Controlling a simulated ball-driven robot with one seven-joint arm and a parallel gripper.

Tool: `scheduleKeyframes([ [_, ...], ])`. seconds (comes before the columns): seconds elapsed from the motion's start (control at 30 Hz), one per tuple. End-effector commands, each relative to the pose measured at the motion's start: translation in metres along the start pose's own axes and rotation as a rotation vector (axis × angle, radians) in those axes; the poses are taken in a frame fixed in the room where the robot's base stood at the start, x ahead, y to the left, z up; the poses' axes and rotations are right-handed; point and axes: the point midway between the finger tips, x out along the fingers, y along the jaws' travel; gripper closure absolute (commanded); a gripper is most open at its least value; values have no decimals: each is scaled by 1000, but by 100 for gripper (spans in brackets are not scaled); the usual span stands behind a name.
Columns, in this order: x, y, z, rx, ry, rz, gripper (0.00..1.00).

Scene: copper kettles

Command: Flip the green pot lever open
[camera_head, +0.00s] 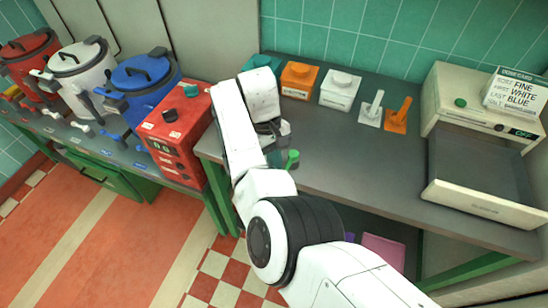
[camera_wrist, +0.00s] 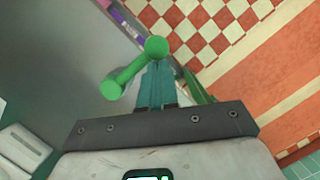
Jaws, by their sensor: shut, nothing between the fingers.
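The green lever (camera_wrist: 130,72) shows in the wrist view as a short bar with a large round end (camera_wrist: 156,47) and a smaller round end at the lower left. In the head view it (camera_head: 292,157) stands near the counter's front edge, just right of my arm. My gripper (camera_wrist: 155,66) has its teal fingers shut together and empty. The fingertips are right at the larger round end, beside the bar; I cannot tell whether they touch. In the head view my arm hides most of the gripper. The lever's base is not clearly visible.
A cream machine (camera_head: 455,103) stands right. A red box (camera_head: 172,125) and several pots are left. The middle counter is clear.

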Motion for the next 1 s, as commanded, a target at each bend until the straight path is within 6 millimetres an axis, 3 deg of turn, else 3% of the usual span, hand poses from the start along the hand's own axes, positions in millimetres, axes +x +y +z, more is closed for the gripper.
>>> scheduleKeyframes([
  [1.0, -5, 2, 3, -53, 1, 17, 100],
])
